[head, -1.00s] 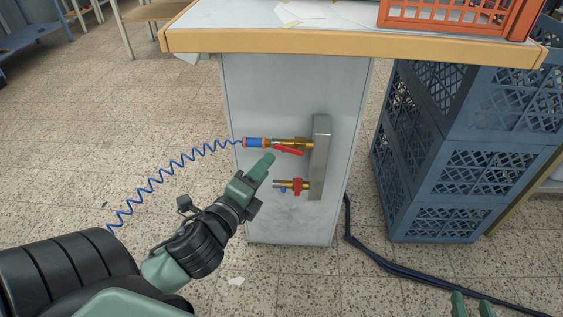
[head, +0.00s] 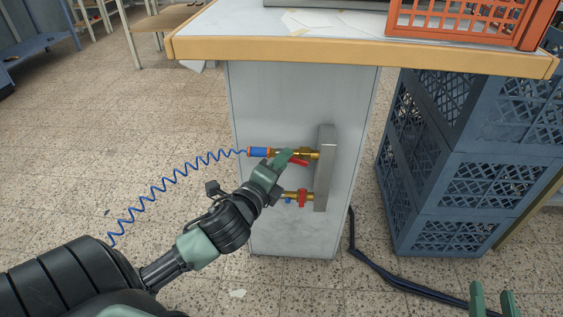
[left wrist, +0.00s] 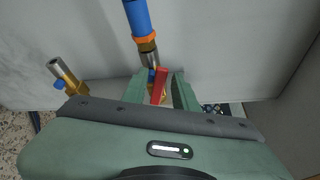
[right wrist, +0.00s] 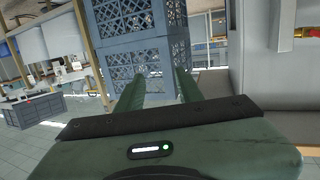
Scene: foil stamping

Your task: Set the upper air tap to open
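The upper air tap (head: 308,153) is brass, fixed to a grey metal plate on the side of a white cabinet. Its red lever (head: 299,162) lies nearly along the tap body, partly hidden by my left gripper. My left gripper (head: 282,160) is at the lever. In the left wrist view the red lever (left wrist: 158,86) stands between its two open fingers, with slight gaps visible. A blue coupling (head: 259,152) with a coiled blue hose joins the upper tap. The lower tap (head: 292,196) has a red handle. My right gripper (head: 492,298) is open and empty, far from the taps.
The worktop (head: 300,48) overhangs above the taps, with an orange crate (head: 470,28) on it. Stacked blue crates (head: 470,150) stand to the right. A dark hose (head: 400,283) lies on the floor. The floor left of the cabinet is mostly clear.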

